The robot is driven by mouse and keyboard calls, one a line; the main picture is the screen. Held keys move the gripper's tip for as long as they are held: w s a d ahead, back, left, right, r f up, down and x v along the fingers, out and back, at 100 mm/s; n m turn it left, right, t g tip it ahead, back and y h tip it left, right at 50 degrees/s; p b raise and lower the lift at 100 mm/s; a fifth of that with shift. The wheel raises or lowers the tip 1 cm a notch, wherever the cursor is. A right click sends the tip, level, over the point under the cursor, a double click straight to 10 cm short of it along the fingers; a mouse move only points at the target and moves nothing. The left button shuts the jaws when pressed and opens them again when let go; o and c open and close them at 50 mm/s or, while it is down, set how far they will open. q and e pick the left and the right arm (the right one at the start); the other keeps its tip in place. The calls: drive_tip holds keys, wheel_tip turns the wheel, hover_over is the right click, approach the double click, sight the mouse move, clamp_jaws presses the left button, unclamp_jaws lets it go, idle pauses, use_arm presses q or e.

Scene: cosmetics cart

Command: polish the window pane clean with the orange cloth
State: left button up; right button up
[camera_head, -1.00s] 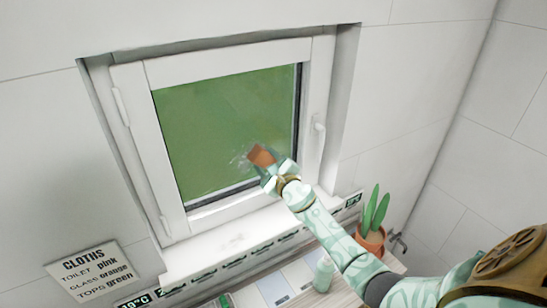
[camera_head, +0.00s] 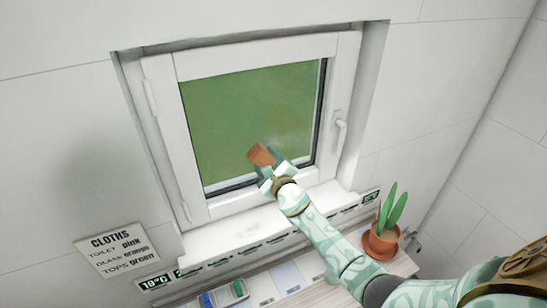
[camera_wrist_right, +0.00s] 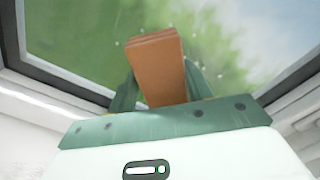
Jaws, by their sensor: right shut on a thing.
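The window pane (camera_head: 235,110) shows green behind it, inside a white frame, with faint whitish marks near its lower right part. The orange cloth (camera_head: 261,155) is a folded, block-like piece at the lower middle of the pane. My right gripper (camera_head: 270,172) is shut on the orange cloth, which also shows between the green fingers in the right wrist view (camera_wrist_right: 158,70). There the cloth's end is at or very close to the glass; contact is hard to tell. Small pale specks show on the pane (camera_wrist_right: 90,35) around it. My left gripper is not in view.
A white sill (camera_head: 235,232) runs below the window. A potted plant (camera_head: 382,243) stands right of my right forearm. Small coloured items (camera_head: 225,294) lie on the counter below. A window handle (camera_head: 340,128) sticks out at right. A cloth sign (camera_head: 122,249) hangs at lower left.

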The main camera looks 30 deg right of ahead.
drive_tip(key=shift+a+r, duration=0.1)
drive_tip(key=shift+a, duration=0.6)
drive_tip(key=shift+w+a+r, duration=0.1)
drive_tip(key=shift+w+r, duration=0.1)
drive_tip(key=shift+r, duration=0.7)
drive_tip(key=shift+s+r, duration=0.1)
drive_tip(key=shift+r, duration=0.15)
drive_tip(key=shift+f, duration=0.1)
drive_tip(key=shift+s+d, duration=0.1)
drive_tip(key=shift+d, duration=0.1)
